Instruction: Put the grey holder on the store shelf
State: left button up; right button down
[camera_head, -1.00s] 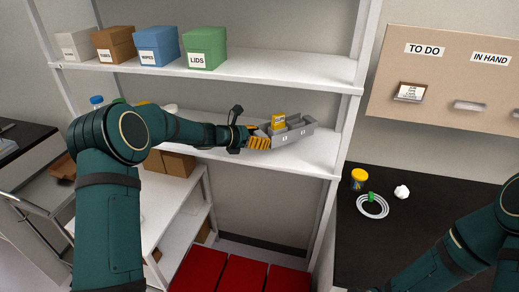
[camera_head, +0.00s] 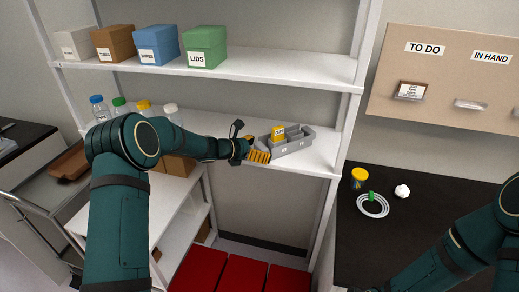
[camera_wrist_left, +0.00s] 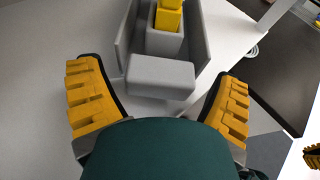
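The grey holder (camera_head: 293,146) sits on the middle white shelf (camera_head: 225,124), near its right end. It is a long open tray with a yellow item (camera_head: 278,132) inside. My left gripper (camera_head: 258,153) is at its near left end. In the left wrist view, the gripper (camera_wrist_left: 160,105) is open, with its yellow-padded fingers on either side of the holder's grey end block (camera_wrist_left: 161,77) and gaps between. My right arm shows at the lower right of the head view, its gripper out of frame. A yellow-and-black piece at the wrist view's right edge may be part of it.
Labelled boxes, including the green LIDS box (camera_head: 205,47), stand on the upper shelf. Several bottles (camera_head: 98,107) stand at the left of the middle shelf. A shelf upright (camera_head: 340,130) is just right of the holder. The dark bench (camera_head: 430,225) carries a yellow-lidded jar (camera_head: 359,179) and coiled tubing (camera_head: 372,205).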

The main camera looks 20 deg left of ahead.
pick_arm(q)
jog(key=shift+r, duration=0.15)
jog(key=shift+a+r, duration=0.1)
jog(key=v, duration=1.2)
jog(key=s+d+f+m+g+y, duration=0.2)
jog(key=s+d+f+m+g, duration=0.3)
jog(key=s+f, duration=0.45)
jog(key=s+d+f+m+g+y, duration=0.3)
jog(key=s+d+f+m, duration=0.3)
jog(key=f, duration=0.6)
jog(key=s+d+f+m, duration=0.2)
jog(key=s+d+m, duration=0.1)
jog(key=s+m, duration=0.4)
jog(key=s+d+f+m+y, duration=0.1)
jog(key=s+d+f+m, duration=0.1)
jog(key=s+m, duration=0.5)
jog(key=shift+s+d+f, duration=0.2)
jog(key=shift+d+f, duration=0.15)
jog(key=shift+d, duration=0.4)
jog(key=shift+f, duration=0.1)
